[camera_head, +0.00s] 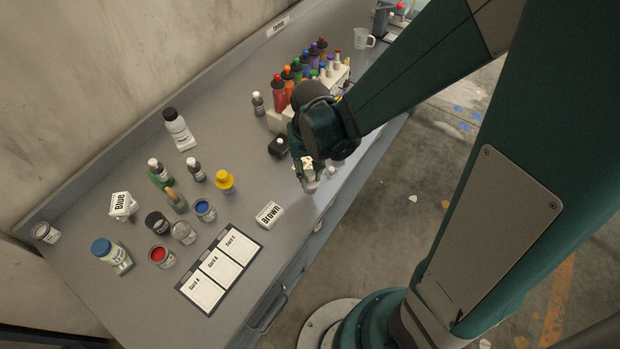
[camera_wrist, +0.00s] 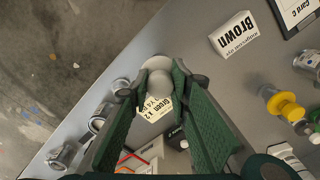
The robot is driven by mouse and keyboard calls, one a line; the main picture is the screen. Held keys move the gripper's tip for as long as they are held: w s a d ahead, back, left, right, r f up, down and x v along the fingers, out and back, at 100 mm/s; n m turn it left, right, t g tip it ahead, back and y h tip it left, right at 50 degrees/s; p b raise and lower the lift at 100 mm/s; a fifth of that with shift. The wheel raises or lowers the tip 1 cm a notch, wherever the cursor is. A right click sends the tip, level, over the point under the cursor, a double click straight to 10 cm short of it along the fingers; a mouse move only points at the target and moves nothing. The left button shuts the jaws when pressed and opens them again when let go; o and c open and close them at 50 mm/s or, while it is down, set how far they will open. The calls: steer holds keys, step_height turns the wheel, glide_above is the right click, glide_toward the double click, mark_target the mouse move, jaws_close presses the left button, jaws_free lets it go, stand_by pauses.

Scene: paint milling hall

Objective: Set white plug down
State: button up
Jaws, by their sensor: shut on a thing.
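My gripper (camera_wrist: 158,78) is shut on the white plug (camera_wrist: 157,84), a pale rounded piece with a wider disc-like end. The fingers cover its sides. In the head view the plug (camera_head: 310,185) shows as a pale shape just below my gripper (camera_head: 309,174), near the bench's front edge. I cannot tell whether it touches the bench (camera_head: 240,195). A cream label reading "Green" (camera_wrist: 152,108) shows between the fingers in the wrist view; what it belongs to is partly hidden.
A white "Brown" block (camera_head: 269,215) and a card board (camera_head: 219,268) lie left of my gripper. Bare bench lies between the block and my gripper. Drawer handles line the front.

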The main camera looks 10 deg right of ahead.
mark_target(310, 180)
steer(key=shift+f, duration=1.5)
steer(key=shift+f+b, duration=0.2)
steer(key=shift+b, duration=0.15)
steer(key=o, duration=0.9)
steer(key=shift+o, duration=0.2)
steer(key=shift+r, duration=0.25)
steer(key=shift+r+p, duration=0.8)
steer(key=shift+r, duration=5.15)
steer(key=shift+r, duration=0.1)
